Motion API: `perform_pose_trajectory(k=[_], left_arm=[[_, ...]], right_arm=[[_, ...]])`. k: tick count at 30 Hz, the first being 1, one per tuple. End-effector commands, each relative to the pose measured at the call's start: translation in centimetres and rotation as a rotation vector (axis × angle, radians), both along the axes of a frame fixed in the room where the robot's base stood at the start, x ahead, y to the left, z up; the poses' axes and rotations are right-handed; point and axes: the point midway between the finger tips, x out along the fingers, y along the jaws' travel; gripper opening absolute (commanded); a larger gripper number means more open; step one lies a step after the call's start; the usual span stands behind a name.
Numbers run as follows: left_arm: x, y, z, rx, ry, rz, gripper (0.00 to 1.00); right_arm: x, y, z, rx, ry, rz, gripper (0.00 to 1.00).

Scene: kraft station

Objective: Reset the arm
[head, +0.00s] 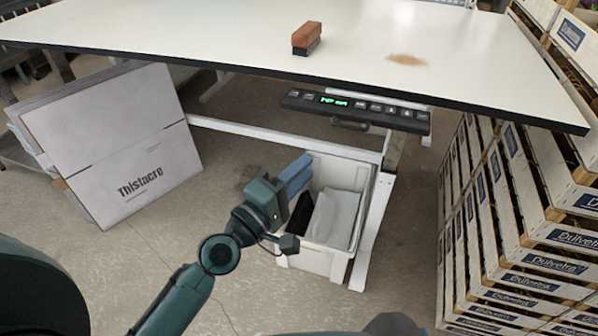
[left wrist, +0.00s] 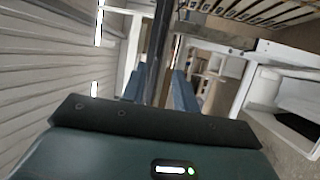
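My left gripper (head: 301,174) is in the middle of the head view, below the table's front edge, with its blue fingers pointing up and right. It appears in front of the white bin; whether it touches the bin cannot be told. In the left wrist view the two blue fingers (left wrist: 160,88) stand apart. A dark bar shows between them, but they do not close on it. My left arm comes up from the bottom of the head view. My right gripper is not in view.
A white table (head: 200,30) with a dark edge carries a wooden-handled brush (head: 307,38) and a brown spill (head: 407,60). A control panel (head: 355,107) hangs below.

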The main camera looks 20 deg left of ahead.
Motion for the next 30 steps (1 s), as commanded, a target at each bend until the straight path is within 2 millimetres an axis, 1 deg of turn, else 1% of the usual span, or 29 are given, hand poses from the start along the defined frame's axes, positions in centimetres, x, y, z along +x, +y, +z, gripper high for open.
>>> perform_pose_trajectory(k=[7, 8, 10, 11, 14, 15, 17, 18, 21, 24, 25, 27, 30], left_arm=[[-0.1, 0.0, -0.1, 0.008, 0.001, 0.000, 0.30], [-0.2, 0.0, -0.4, 0.022, 0.002, 0.003, 0.30], [-0.7, -0.2, -1.6, 0.096, 0.009, 0.010, 0.30], [-1.1, -0.3, -2.4, 0.148, 0.014, 0.014, 0.30], [-3.2, -0.6, -6.3, 0.408, 0.031, 0.020, 0.30], [-4.3, -0.6, -8.2, 0.537, 0.040, 0.014, 0.30], [-6.2, -0.6, -11.0, 0.736, 0.050, -0.005, 0.30], [-7.6, -0.5, -12.8, 0.865, 0.056, -0.024, 0.30], [-10.8, 0.1, -16.5, 1.156, 0.065, -0.088, 0.30], [-13.5, 0.7, -19.0, 1.376, 0.064, -0.155, 0.30], [-14.1, 0.9, -19.5, 1.425, 0.063, -0.172, 0.30], [-15.1, 1.2, -20.4, 1.511, 0.060, -0.204, 0.30], [-15.8, 1.5, -20.9, 1.567, 0.056, -0.224, 0.30]], right_arm=[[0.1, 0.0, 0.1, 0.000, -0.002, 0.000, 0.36], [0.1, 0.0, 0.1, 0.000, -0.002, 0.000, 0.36], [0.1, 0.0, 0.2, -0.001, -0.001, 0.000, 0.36], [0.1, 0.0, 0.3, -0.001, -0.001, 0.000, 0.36], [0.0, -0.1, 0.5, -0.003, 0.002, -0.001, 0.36], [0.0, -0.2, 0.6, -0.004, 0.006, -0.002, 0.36], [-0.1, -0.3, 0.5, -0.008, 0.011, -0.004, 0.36], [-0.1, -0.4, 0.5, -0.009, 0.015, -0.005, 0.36], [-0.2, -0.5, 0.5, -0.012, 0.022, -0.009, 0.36], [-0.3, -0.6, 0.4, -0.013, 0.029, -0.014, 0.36], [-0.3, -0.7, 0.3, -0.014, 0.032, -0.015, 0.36], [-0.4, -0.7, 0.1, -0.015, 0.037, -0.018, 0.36], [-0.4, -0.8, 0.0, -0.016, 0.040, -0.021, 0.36]])
